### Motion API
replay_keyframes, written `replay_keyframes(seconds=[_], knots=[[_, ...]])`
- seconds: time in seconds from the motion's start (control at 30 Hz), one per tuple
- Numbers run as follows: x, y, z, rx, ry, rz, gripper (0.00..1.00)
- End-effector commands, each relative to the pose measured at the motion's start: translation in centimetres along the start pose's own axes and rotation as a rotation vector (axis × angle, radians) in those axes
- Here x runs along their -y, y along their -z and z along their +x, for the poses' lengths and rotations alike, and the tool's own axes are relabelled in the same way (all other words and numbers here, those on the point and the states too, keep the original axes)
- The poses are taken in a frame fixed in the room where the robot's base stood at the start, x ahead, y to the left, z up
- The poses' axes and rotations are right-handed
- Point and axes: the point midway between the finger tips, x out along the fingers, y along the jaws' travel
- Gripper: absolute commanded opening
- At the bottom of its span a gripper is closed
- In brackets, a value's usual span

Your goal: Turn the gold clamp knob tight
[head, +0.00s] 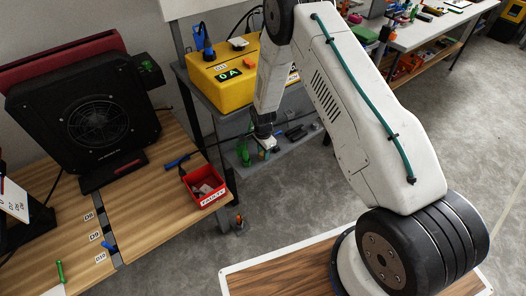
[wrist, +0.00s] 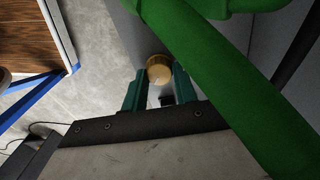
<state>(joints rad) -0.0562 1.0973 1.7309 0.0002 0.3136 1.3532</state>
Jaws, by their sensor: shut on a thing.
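The gold clamp knob (wrist: 159,64) is in the middle of the wrist view, a round brass-coloured knob between the tips of the two green fingers. My gripper (wrist: 158,73) is shut on it. A thick green pipe (wrist: 230,85) runs diagonally close to the right of the knob. In the head view my gripper (head: 266,146) is low beside the yellow unit's bench, and the knob cannot be made out there.
A yellow unit (head: 225,79) stands on the grey bench behind my arm. A red bin (head: 204,187) sits at the right edge of the wooden bench, with a black fan unit (head: 90,112) behind it. Grey floor (head: 455,105) is open to the right.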

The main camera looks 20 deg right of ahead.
Motion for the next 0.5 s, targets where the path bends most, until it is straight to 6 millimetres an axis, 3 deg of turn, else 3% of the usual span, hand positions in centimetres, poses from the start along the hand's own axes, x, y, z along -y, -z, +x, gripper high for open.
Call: replay_keyframes(seconds=[0.5], knots=[[0.05,0.06,-0.12,0.000,0.004,0.489,0.06]])
